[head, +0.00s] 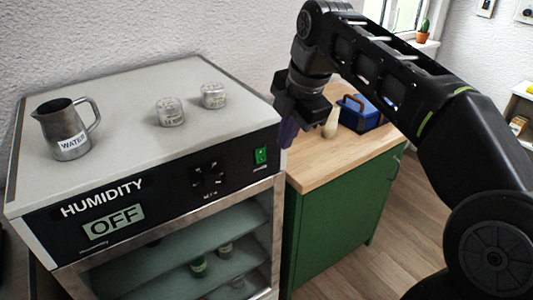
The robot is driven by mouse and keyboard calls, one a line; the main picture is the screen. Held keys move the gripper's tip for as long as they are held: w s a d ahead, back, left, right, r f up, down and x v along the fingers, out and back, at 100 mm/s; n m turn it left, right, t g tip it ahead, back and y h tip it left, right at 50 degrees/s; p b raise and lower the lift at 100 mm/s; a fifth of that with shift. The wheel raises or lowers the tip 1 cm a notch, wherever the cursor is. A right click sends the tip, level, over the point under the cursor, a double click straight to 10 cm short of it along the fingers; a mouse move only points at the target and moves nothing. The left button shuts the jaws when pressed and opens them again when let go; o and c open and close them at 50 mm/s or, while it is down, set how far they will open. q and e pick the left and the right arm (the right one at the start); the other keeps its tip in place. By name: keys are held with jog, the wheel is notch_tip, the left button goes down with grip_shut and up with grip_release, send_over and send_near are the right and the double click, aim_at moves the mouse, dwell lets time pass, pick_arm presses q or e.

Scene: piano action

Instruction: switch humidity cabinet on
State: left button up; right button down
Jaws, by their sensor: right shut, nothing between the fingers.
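The humidity cabinet (150,185) stands at the left, with a black front panel and a display (114,222) that reads OFF. A green power switch (260,155) sits at the right end of the panel, and a dark dial (208,180) is left of it. My right gripper (288,132) is shut and empty, pointing down just right of the green switch near the cabinet's front right corner. I cannot tell whether its tips touch the cabinet. My left gripper is not in view.
A metal pitcher (66,130) labelled WATER and two small clear jars (170,112) (213,96) stand on the cabinet top. Below the panel are shelves with small jars. A green cupboard (335,220) with a wooden top stands right, holding a blue toolbox (362,112) and a pale bottle-shaped object (331,123).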

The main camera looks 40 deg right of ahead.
aim_at(266, 156)
jog(key=w+f, duration=0.2)
jog(key=f, duration=0.1)
jog(key=w+f, duration=0.2)
jog(key=f, duration=0.1)
jog(key=w+f, duration=0.3)
jog(key=f, duration=0.1)
jog(key=shift+d+p, duration=0.2)
jog(key=shift+p, duration=0.15)
jog(key=shift+w+f+t+b, duration=0.2)
jog(key=shift+f+t+b, duration=0.15)
jog(key=shift+b, duration=0.75)
jog(key=shift+r+p, duration=0.35)
jog(key=shift+r, duration=0.1)
